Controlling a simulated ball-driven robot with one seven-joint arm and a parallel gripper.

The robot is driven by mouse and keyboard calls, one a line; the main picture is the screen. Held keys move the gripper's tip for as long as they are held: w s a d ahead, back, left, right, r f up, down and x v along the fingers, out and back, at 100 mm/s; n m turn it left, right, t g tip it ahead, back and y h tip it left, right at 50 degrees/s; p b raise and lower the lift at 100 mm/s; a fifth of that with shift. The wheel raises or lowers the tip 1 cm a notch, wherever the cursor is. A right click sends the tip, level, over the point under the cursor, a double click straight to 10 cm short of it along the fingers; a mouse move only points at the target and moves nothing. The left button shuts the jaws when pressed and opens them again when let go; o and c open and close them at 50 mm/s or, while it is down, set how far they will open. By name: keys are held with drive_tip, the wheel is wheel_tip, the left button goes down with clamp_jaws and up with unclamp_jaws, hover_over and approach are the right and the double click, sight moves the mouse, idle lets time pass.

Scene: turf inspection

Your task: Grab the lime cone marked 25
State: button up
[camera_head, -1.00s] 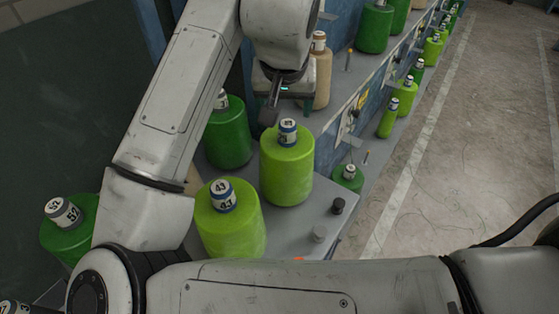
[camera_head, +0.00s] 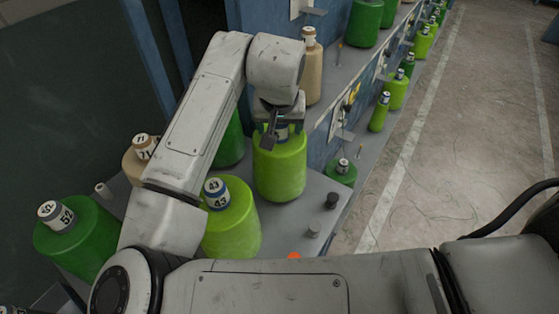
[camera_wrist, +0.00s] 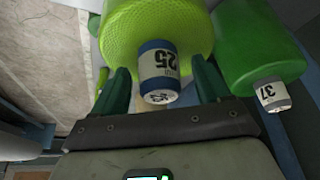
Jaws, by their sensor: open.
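The lime cone marked 25 (camera_head: 280,172) stands upright on the grey shelf in the head view. Its blue and white labelled top is partly hidden behind my gripper (camera_head: 275,135). In the wrist view the lime cone (camera_wrist: 158,28) is at the top centre, with its 25 label (camera_wrist: 158,70) facing the camera. My gripper (camera_wrist: 163,82) is open, with one dark green finger on each side of the labelled top. The fingers look apart from it, though I cannot tell exact clearance.
A lime cone marked 43 (camera_head: 232,225) stands close in front, left of the target. A green cone marked 37 (camera_wrist: 255,45) is beside it. Green cone 52 (camera_head: 75,240) and tan cone 71 (camera_head: 138,165) stand further left. Small dark (camera_head: 332,200) and grey knobs (camera_head: 314,229) are at right.

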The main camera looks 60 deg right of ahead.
clamp_jaws()
idle(0.6)
drive_tip(key=shift+r, duration=0.15)
